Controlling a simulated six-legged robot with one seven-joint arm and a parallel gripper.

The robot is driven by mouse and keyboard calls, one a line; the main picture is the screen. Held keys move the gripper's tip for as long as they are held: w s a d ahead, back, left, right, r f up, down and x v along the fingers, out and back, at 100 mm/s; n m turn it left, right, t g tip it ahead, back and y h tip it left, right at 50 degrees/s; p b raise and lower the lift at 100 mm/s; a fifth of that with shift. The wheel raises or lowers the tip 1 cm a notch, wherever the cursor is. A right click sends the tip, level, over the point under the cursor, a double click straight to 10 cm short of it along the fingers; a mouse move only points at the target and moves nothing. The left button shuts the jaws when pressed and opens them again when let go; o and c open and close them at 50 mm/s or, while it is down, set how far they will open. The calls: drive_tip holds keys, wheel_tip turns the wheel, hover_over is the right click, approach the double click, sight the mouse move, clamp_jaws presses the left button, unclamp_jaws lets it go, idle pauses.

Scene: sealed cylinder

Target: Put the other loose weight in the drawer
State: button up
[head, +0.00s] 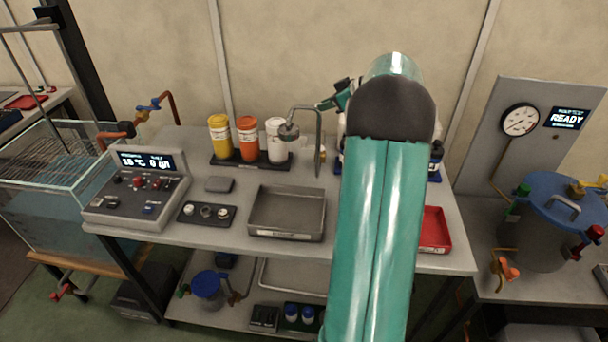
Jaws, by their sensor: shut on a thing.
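My teal arm (378,230) rises through the right middle of the head view and bends at a dark joint. The gripper is hidden behind it, so neither the jaws nor anything in them can be seen. A small teal and dark piece shows left of the joint; I cannot tell what it is. A dark block (196,220) with a few round metal pieces (205,211) lies on the bench's left front; I cannot tell whether these are weights. I cannot make out a drawer or a clearly loose weight.
On the bench (225,244) stand a control box (140,190), an empty-looking grey tray (287,236), yellow (220,135), orange (248,140) and white bottles (276,142), and a bent metal pipe (318,125). A red tray (434,232) is partly behind my arm. A blue-lidded vessel (550,225) stands right.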

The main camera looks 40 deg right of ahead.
hover_over(322, 179)
wheel_tip(322, 179, down, 22)
drive_tip(key=shift+w+r, duration=0.15)
drive_tip(key=shift+r, duration=0.05)
wheel_tip(322, 179, down, 4)
drive_tip(key=shift+r, duration=0.1)
drive_tip(key=shift+f, duration=0.4)
